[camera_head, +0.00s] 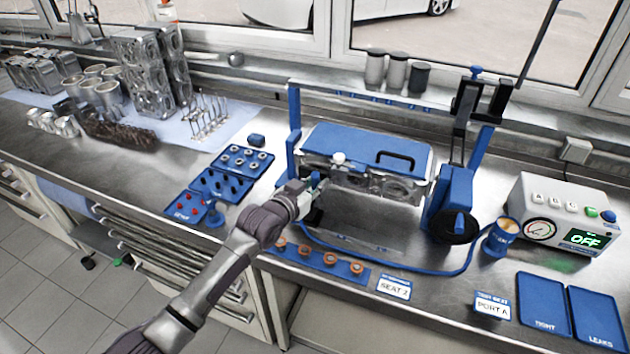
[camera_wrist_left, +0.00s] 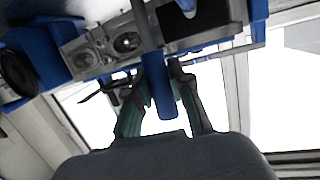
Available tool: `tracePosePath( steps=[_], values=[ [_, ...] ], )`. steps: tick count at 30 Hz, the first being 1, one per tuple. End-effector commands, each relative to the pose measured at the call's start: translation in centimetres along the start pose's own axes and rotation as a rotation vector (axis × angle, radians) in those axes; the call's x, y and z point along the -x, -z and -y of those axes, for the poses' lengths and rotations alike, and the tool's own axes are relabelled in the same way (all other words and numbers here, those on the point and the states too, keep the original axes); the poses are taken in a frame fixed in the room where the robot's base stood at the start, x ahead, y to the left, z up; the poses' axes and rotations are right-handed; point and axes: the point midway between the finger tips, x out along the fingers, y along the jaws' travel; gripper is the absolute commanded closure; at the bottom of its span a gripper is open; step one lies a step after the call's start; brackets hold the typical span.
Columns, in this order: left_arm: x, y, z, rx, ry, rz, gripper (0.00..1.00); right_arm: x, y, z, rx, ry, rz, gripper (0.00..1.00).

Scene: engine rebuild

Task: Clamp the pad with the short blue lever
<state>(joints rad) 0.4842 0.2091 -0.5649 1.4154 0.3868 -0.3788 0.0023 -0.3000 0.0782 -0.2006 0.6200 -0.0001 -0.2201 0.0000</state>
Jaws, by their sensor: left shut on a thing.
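The blue pad (camera_head: 345,143) with a black handle lies flat on top of a grey metal cylinder head (camera_head: 350,180) in the blue fixture. My left gripper (camera_head: 309,196) is at the front left corner of this fixture, below the pad's left end. In the left wrist view, the short blue lever (camera_wrist_left: 160,101) sits between the two green-lined fingers of my left gripper (camera_wrist_left: 163,90), which are shut on it. In the head view the gripper mostly hides the lever. My right gripper is in neither view.
A black wheel (camera_head: 453,226) is on the fixture's right side. A blue hose (camera_head: 400,268) runs along the bench front to a blue cup (camera_head: 497,240). Blue trays (camera_head: 222,183) of small parts lie to the left. The test box (camera_head: 561,222) reads OFF.

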Motion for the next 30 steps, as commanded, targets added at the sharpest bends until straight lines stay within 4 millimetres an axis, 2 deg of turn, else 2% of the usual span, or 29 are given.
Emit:
tracePosePath(
  steps=[9,10,15,25,30],
  values=[
    [0.0,0.0,0.0,0.001,0.000,0.000,1.00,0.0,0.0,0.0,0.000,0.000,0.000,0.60],
    [0.0,0.0,0.0,0.001,0.000,0.000,0.78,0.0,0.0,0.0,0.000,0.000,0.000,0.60],
    [0.0,0.0,0.0,0.000,0.000,0.000,0.53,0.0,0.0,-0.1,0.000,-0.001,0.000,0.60],
    [0.3,0.0,0.0,0.000,0.000,0.000,0.53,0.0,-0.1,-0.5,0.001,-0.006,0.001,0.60],
    [2.4,-0.1,0.0,0.000,-0.001,0.001,0.53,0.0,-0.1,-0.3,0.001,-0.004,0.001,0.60]
  ],
)
